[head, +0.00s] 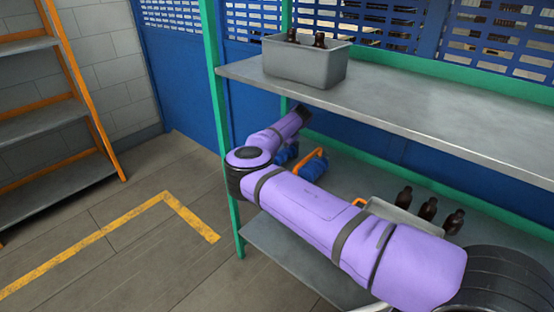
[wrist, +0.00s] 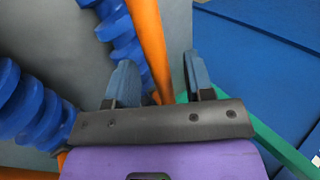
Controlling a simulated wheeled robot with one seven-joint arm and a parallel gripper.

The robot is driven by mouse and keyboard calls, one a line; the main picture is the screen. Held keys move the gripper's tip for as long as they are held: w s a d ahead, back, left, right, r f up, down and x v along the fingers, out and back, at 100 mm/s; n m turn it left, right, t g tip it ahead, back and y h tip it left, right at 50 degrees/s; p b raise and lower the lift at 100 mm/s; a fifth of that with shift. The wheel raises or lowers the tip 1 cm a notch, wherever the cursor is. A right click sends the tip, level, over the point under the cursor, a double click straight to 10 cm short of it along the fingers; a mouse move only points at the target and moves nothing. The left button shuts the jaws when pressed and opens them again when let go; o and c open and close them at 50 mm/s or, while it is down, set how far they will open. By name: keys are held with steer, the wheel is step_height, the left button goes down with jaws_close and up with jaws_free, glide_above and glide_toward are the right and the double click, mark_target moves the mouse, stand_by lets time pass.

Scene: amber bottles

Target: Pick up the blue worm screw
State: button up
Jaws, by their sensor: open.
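Two blue worm-screw lengths show in the wrist view, one at the left edge (wrist: 35,105) and one at the top (wrist: 122,40). I cannot tell whether they are one part or two. In the head view, blue screw parts (head: 313,166) lie on the lower shelf, partly hidden by my arm. My gripper (wrist: 158,62) is open, with its two blue-grey fingers apart. An orange bar (wrist: 148,40) runs between and beyond the fingers, beside the upper screw. Nothing is clearly held. In the head view, my purple arm reaches under the upper shelf and the fingertips are hard to see.
The upper shelf (head: 430,110) bears a grey bin (head: 305,65) with dark bottles and lies close over my arm. A green post (head: 222,120) stands left.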

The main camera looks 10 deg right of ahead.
steer(key=shift+x, duration=1.45)
jaws_close()
steer(key=shift+r, duration=0.2)
